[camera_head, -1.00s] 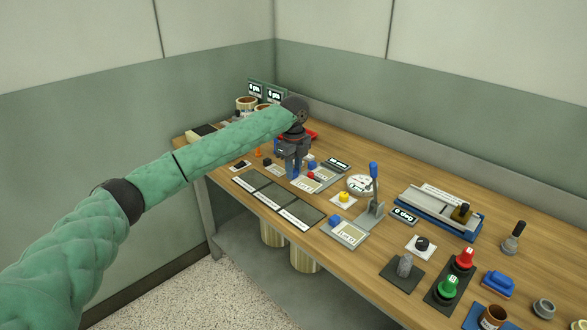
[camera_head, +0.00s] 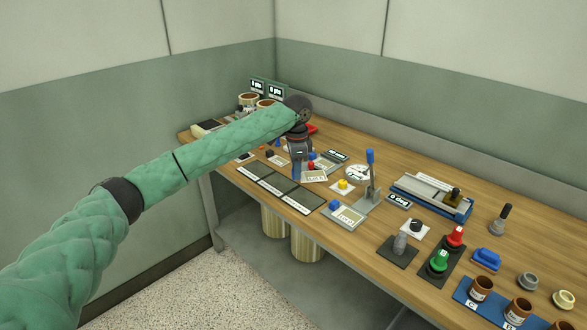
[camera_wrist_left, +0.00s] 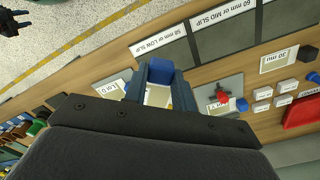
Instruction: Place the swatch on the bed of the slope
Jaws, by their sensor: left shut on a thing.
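My left gripper (camera_head: 297,172) is above the back-left half of the bench. In the left wrist view its fingers (camera_wrist_left: 162,85) are shut around a blue block (camera_wrist_left: 160,66), which looks like the swatch's grip; a pale surface shows between the fingers, but whether it belongs to the swatch is unclear. The slope appears to be the blue-framed device with a long grey bed (camera_head: 425,190), on the bench's right half, well apart from the gripper. Its bed looks level, and a display (camera_head: 400,202) near it reads 0 deg. My right gripper seems to show at the wrist view's corner (camera_wrist_left: 12,22), too small to judge.
A Lot D card plate (camera_head: 348,217) with a blue block, a yellow-knob card (camera_head: 343,185) and an upright lever stand (camera_head: 370,185) stand between gripper and slope. Dark labelled pads (camera_head: 280,188) line the front edge. Red and green buttons (camera_head: 440,262) and brown cups (camera_head: 480,288) are at right.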

